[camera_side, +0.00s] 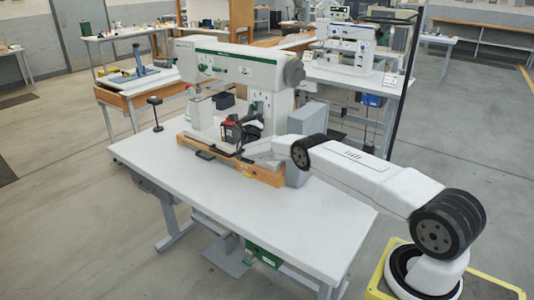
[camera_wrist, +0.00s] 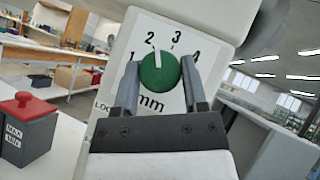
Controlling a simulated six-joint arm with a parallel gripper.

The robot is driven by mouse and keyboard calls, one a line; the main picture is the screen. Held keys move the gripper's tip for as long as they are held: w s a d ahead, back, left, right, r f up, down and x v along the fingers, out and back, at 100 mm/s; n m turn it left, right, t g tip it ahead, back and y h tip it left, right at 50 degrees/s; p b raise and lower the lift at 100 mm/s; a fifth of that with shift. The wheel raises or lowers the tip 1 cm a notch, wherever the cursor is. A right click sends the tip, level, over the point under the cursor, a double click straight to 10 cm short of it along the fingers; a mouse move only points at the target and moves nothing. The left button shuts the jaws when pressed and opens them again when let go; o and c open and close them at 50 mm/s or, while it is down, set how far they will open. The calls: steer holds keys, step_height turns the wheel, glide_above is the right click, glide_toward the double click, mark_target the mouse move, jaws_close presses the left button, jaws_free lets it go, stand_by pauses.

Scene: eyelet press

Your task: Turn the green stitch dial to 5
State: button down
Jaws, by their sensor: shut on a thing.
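The green stitch dial (camera_wrist: 160,73) sits on the pale front of the machine in the wrist view. Its white pointer line points up, between the printed 2 and 3 and nearer the 2. The scale shows 1, 2, 3 and 4 with "mm" below; no 5 is visible, and part of the scale is behind a finger. My gripper (camera_wrist: 161,84) is shut on the dial, one finger on each side. In the side view the white-and-green machine (camera_side: 230,62) stands on the table; I cannot make out the dial there.
The white table (camera_side: 250,215) is mostly clear at the front. Another machine (camera_side: 350,45) stands behind.

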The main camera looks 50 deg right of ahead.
stand_by(0.4)
steer(key=shift+c, duration=0.7)
jaws_free()
steer(key=shift+f, duration=0.1)
steer(key=v, duration=0.7)
steer(key=shift+a, duration=0.3)
steer(key=shift+s+f, duration=0.15)
